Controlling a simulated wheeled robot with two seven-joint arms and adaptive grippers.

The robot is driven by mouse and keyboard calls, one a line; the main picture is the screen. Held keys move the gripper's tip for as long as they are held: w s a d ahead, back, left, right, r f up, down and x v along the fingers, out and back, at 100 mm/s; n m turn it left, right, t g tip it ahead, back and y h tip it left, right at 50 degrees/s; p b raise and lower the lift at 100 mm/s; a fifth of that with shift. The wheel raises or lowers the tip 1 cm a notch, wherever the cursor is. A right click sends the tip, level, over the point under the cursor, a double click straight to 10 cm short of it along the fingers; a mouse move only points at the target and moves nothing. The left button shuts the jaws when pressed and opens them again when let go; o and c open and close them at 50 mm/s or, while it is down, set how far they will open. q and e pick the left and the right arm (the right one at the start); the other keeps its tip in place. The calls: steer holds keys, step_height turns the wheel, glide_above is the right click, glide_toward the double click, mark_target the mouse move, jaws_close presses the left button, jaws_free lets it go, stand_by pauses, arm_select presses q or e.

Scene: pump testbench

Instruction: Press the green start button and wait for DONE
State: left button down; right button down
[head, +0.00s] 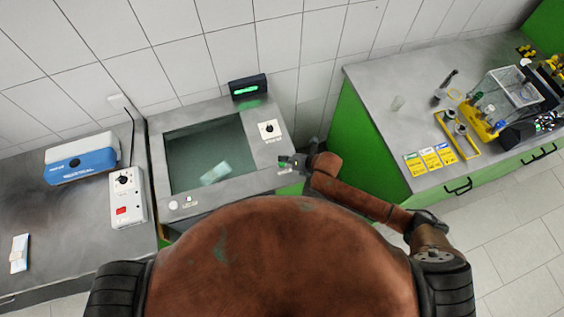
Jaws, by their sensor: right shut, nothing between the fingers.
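My right gripper (291,162) is shut and empty, low over the front right corner of the pump testbench (218,112). A small green spot (283,165) shows at its fingertips; it may be the green start button, but whether they touch it is too small to tell. The black display (247,87) stands at the back right of the bench and shows lit green text too small to read. My left gripper is not in view.
The bench has a sunken basin with a pale object (214,173) in it and a knob panel (269,130) on its right. A blue-white device (81,165) and a switch box (127,196) stand at left. The right counter (382,108) holds yellow cards and a clear-sided container.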

steer(key=shift+f, duration=0.4)
steer(key=shift+f+b, duration=0.5)
steer(key=shift+f, duration=0.05)
stand_by(0.5)
steer(key=shift+r, duration=0.1)
steer(key=shift+r+p, duration=0.85)
steer(key=shift+r, duration=0.05)
step_height(320, 180, up, 5)
steer(key=p, duration=0.4)
stand_by(0.4)
stand_by(0.6)
